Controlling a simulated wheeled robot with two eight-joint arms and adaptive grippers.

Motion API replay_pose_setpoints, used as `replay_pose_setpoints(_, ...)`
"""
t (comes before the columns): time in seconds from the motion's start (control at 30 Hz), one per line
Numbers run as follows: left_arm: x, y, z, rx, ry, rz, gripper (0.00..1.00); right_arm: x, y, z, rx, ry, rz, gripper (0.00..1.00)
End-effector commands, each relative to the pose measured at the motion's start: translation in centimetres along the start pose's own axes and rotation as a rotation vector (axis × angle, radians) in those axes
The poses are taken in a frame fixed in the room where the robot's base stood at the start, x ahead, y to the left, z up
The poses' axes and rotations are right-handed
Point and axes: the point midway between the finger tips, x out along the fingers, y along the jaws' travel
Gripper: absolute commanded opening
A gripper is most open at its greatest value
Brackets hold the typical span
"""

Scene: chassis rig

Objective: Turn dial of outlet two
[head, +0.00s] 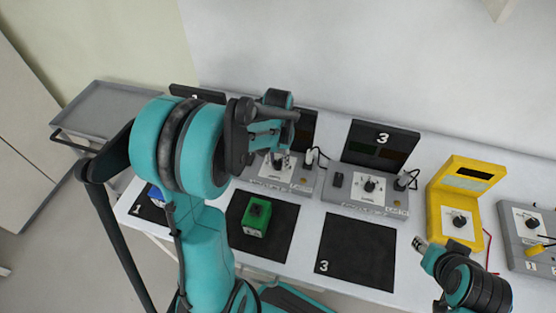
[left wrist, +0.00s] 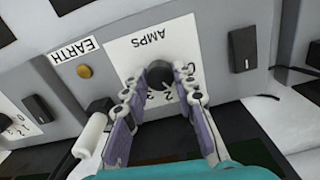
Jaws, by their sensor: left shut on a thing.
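Outlet two (head: 308,176) is a grey box on the bench, partly hidden behind my left arm. Its white plate bears a black dial, which shows in the left wrist view (left wrist: 158,72) under the word AMPS. My left gripper (head: 272,152) reaches down over this box. In the left wrist view its two fingers (left wrist: 157,84) stand on either side of the dial and are shut on it. My right gripper (head: 420,243) is low at the right, away from the outlets, and its fingers are too small to judge.
A grey outlet box (head: 352,205) with a panel marked 3 stands to the right, then a yellow device (head: 440,205) and another grey box (head: 512,250). A green block (head: 257,215) lies on a black mat (head: 280,235). The mat marked 3 (head: 355,252) is empty. White plugs and cables stand beside the dial.

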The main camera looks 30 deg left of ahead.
Motion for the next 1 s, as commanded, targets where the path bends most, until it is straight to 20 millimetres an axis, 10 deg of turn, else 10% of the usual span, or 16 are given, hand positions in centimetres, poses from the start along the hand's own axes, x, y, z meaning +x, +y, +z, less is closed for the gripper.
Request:
replay_pose_setpoints(0.87,0.03,0.01,0.05,-0.178,-0.001,0.000,0.00,-0.07,0.00,-0.05,0.000,0.000,0.000,0.40)
replay_pose_setpoints(0.9,0.03,0.01,0.05,-0.178,-0.001,0.000,0.32,-0.07,0.00,-0.05,0.000,0.000,0.000,0.40)
replay_pose_setpoints(1.0,0.02,0.01,0.04,-0.178,-0.001,0.000,0.48,-0.07,0.00,-0.05,0.000,0.000,0.000,0.40)
